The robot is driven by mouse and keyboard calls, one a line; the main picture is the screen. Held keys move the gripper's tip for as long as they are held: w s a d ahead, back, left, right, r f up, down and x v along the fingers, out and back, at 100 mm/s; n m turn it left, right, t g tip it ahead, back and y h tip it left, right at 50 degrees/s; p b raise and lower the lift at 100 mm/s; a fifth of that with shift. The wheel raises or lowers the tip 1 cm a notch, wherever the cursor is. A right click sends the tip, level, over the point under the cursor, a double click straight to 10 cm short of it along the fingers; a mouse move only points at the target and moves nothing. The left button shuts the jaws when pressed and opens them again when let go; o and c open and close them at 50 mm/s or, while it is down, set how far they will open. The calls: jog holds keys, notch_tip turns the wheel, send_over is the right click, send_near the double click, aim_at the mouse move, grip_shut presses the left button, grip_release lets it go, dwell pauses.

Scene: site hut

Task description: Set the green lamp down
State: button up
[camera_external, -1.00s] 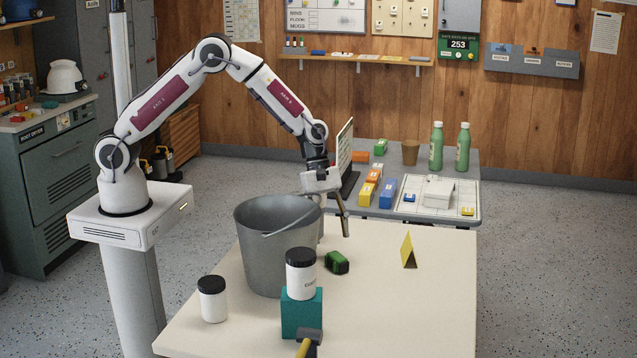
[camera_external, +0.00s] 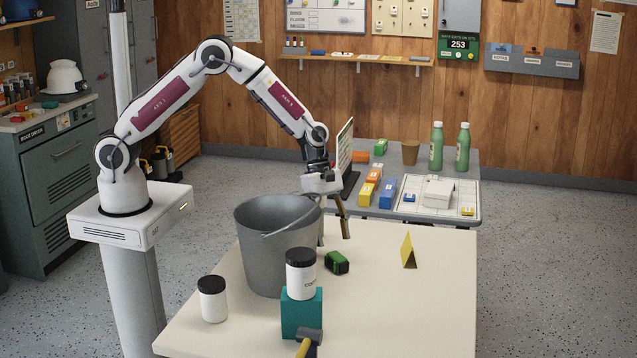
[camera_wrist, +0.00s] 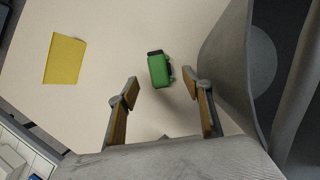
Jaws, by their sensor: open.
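The green lamp (camera_external: 337,263), a small green and black block, lies on the cream table (camera_external: 420,310), just right of the grey bucket. It also shows in the wrist view (camera_wrist: 160,70), beyond and between my fingertips, with clear table around it. My gripper (camera_external: 335,225) is above the table behind the lamp, close to the bucket's rim. In the wrist view my gripper (camera_wrist: 163,95) has its two tan-padded fingers spread wide with nothing between them. One finger is partly hidden by the bucket in the external view.
The tall grey bucket (camera_external: 265,250) stands close beside my gripper. A white jar (camera_external: 301,270) sits on a teal block (camera_external: 301,315); another jar (camera_external: 213,300) stands left. A yellow folded sign (camera_external: 408,250) is at right, with free table around it. A hammer (camera_external: 308,343) lies in front.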

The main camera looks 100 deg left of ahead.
aim_at(336, 256)
jog(key=shift+x, duration=0.9)
jog(key=shift+f, duration=0.1)
jog(key=shift+x, duration=2.55)
jog(key=c, duration=0.7)
